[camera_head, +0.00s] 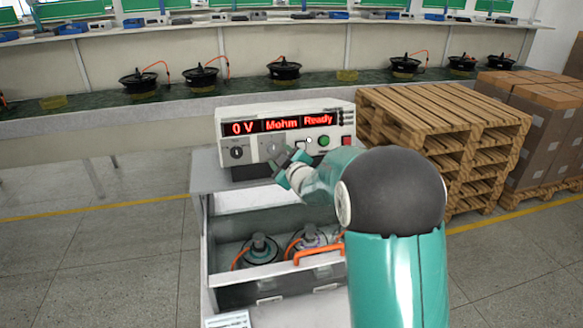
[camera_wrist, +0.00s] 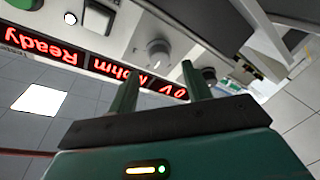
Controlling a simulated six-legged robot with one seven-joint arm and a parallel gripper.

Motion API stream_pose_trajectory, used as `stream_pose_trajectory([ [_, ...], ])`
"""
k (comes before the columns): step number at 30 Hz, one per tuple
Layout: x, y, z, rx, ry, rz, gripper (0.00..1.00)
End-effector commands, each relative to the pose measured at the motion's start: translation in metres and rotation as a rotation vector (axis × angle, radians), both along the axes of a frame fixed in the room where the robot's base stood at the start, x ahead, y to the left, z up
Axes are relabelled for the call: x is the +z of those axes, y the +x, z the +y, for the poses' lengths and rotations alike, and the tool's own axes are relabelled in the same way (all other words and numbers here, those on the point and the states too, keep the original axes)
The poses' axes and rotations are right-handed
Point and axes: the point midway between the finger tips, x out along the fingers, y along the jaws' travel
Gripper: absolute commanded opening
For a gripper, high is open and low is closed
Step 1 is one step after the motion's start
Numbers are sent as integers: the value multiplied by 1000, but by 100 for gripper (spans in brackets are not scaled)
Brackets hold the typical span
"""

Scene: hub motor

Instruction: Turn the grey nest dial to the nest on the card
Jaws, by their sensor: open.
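The grey nest dial (camera_wrist: 158,52) is a round knob on the tester's pale front panel. In the head view the grey dial (camera_head: 272,147) is partly covered by my gripper (camera_head: 284,164). In the wrist view my gripper (camera_wrist: 160,70) is open, its two green fingers pointing at the panel. The grey dial appears between and just beyond the fingertips; I cannot tell whether they touch it. I cannot read the dial's setting. A white printed sheet (camera_head: 228,320), possibly the card, shows at the bottom edge of the head view; its text is too small to read.
A black dial (camera_head: 236,152) sits left of the grey one. The tester display (camera_head: 278,125) reads "0 V Mohm Ready". A green button (camera_head: 323,141) is at right. Below, an open bay with an orange handle (camera_head: 318,254) holds two round parts. Wooden pallets (camera_head: 440,125) stand right.

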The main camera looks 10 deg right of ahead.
Motion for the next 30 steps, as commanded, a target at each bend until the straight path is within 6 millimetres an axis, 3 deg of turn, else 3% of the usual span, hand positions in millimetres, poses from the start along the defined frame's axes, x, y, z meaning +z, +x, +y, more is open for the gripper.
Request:
stream_pose_trajectory([
  [6,6,-49,-10,-2,1,-2,49],
  [12,9,-81,-16,0,1,-3,49],
  [30,17,-97,-20,-32,16,30,49],
])
